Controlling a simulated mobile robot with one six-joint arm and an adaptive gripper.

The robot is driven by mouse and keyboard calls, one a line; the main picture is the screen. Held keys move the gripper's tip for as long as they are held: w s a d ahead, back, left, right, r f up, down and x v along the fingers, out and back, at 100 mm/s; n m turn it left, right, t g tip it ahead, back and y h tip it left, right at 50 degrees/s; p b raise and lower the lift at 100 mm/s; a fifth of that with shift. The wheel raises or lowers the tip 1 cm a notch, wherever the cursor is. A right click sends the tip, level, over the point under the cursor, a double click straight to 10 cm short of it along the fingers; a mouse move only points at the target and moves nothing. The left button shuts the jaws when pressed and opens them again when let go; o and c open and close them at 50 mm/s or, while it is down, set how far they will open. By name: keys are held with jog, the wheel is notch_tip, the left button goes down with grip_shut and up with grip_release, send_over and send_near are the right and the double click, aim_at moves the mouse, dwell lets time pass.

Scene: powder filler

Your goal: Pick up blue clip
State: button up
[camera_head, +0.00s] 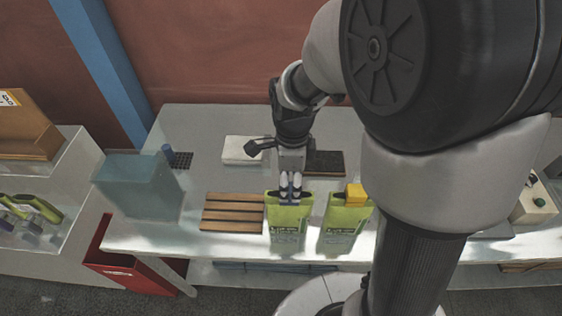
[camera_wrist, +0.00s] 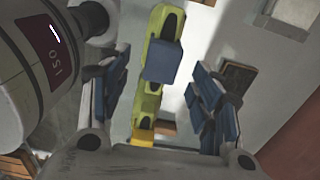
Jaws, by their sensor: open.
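The blue clip (camera_wrist: 163,61) sits on the top of a green bag (camera_wrist: 166,24) in the wrist view. The same bag (camera_head: 287,235) stands upright at the front of the table in the head view, where my fingers largely cover the clip. My gripper (camera_head: 290,192) points down over this bag's top edge. In the wrist view my open gripper (camera_wrist: 160,76) has one blue-padded finger on each side of the clip, with visible gaps. A second green bag (camera_head: 339,232) stands to the right with a yellow clip (camera_head: 355,195) on top.
A slatted wooden rack (camera_head: 233,213) lies left of the bags, with a translucent blue box (camera_head: 140,187) farther left. A white block (camera_head: 246,150) and a dark block (camera_head: 326,164) lie behind. A red bin (camera_head: 122,267) stands below the table's left end.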

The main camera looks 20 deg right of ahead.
aim_at(290, 188)
jog(key=shift+w+f+b, duration=0.15)
jog(key=shift+f+b, duration=0.4)
jog(key=shift+f, duration=2.2)
jog(key=shift+c, duration=0.2)
jog(key=c, duration=0.9)
